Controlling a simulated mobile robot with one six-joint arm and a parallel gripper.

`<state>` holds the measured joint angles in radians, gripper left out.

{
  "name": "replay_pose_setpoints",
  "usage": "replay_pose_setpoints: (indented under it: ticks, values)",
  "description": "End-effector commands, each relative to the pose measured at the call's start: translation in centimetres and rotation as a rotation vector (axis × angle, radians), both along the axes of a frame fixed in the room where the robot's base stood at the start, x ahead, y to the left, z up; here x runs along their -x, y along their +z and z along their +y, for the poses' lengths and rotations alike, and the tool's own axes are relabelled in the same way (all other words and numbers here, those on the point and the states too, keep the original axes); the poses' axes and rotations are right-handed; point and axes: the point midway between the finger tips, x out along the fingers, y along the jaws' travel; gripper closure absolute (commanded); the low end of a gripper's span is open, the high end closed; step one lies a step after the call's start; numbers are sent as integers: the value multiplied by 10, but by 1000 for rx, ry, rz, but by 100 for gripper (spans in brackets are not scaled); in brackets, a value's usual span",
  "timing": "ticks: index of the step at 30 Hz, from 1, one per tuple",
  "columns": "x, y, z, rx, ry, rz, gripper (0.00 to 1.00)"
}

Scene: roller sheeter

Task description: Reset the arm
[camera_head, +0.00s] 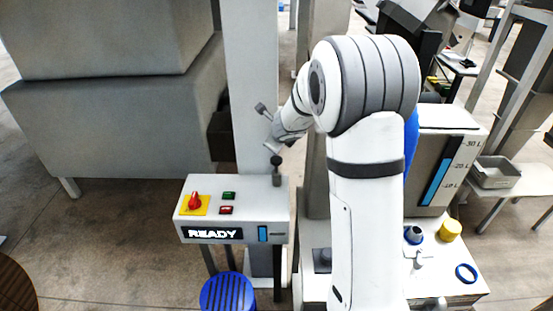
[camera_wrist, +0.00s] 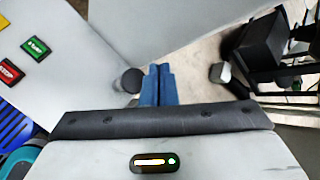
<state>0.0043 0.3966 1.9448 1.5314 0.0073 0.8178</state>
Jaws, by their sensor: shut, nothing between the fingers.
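My arm rises in front of the head camera and bends left toward the control box. My gripper shows in the wrist view as two blue fingers (camera_wrist: 158,84) pressed together with nothing between them. The control box (camera_head: 258,218) has a READY display (camera_head: 212,233), a red knob on a yellow plate (camera_head: 194,203), a green button (camera_head: 229,195) and a red button (camera_head: 226,210). A dark round knob (camera_wrist: 132,80) is just left of the fingers in the wrist view.
A large grey machine (camera_head: 110,110) fills the left. A blue ribbed stool or bin (camera_head: 228,292) is below the control box. At right are a tank with level marks (camera_head: 432,170), a yellow cup (camera_head: 450,230), a blue ring (camera_head: 466,273) and a metal tray (camera_head: 495,172).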

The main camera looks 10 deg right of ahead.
Motion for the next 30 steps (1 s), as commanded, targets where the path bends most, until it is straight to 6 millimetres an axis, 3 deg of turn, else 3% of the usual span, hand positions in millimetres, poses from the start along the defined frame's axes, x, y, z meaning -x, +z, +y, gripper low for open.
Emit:
replay_pose_setpoints:
  ticks: [8, 11, 14, 18, 22, 26, 30]
  values:
    - [2, 5, 2, 12, 26, -6, 100]
    - [14, 23, 11, 65, 134, -24, 100]
    - [39, 50, 27, 171, 339, -53, 100]
    - [98, 83, 50, 376, 699, -80, 100]
    - [162, 98, 61, 578, 1026, -75, 100]
    - [231, 100, 59, 784, 1340, -37, 100]
    - [303, 93, 43, 987, 1648, 49, 100]
